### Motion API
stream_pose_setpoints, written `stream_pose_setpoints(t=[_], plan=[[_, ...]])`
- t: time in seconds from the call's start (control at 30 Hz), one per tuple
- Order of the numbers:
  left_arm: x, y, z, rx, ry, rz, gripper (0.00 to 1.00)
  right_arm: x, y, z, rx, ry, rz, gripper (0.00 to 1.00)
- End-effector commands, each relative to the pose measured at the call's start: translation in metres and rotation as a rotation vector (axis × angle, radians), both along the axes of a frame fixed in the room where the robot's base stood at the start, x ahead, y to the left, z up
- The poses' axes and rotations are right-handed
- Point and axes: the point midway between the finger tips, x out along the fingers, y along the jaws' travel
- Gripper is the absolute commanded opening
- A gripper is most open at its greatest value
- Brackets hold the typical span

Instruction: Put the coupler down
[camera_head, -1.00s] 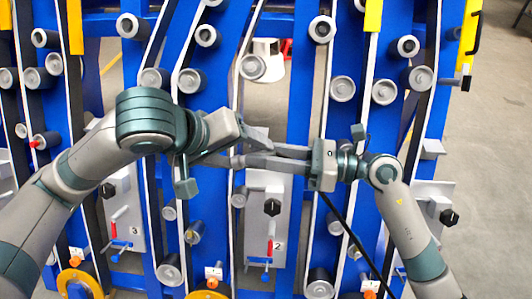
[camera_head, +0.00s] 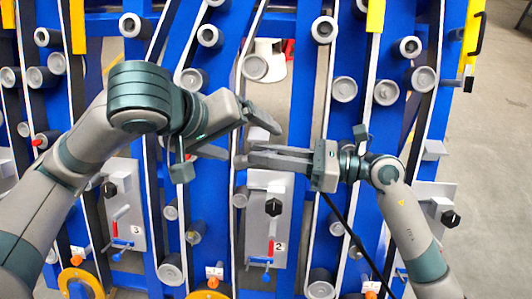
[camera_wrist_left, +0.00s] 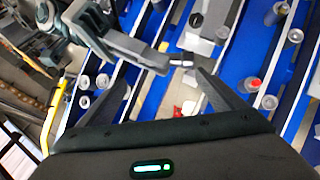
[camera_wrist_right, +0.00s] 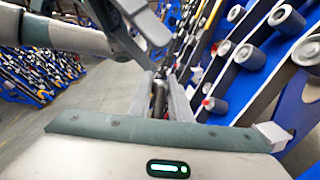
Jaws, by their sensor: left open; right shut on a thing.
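The coupler (camera_head: 240,161) is a small grey metal piece at the fingertips of my right gripper (camera_head: 252,158). It also shows in the left wrist view (camera_wrist_left: 181,60) and, mostly hidden between the fingers, in the right wrist view (camera_wrist_right: 160,96). My right gripper is shut on it and holds it in the air in front of the blue frame. My left gripper (camera_head: 253,142) is open and empty, with its fingers spread on either side of the coupler's end. The coupler's full shape is hard to make out.
The blue chassis frame (camera_head: 304,95) stands upright ahead, with several grey rollers (camera_head: 344,89) and light belts. A grey panel marked 2 (camera_head: 266,235) with a black knob and red-handled valve sits below the grippers. A black cable (camera_head: 350,232) hangs below my right gripper. Grey floor is clear at right.

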Motion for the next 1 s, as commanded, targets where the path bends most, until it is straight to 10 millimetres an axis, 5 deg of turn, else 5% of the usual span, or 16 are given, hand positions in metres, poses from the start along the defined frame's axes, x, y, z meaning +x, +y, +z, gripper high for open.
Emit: stream_pose_setpoints(t=[0.4, 1.0], plan=[[0.001, 0.0, 0.059, 0.001, -0.002, 0.0, 0.89, 0.0, 0.0, 0.0, 0.001, 0.0, 0.0, 0.0], [0.002, -0.003, 0.066, -0.01, 0.006, 0.0, 0.89, 0.0, 0.0, 0.0, 0.001, 0.0, 0.0, 0.0]])
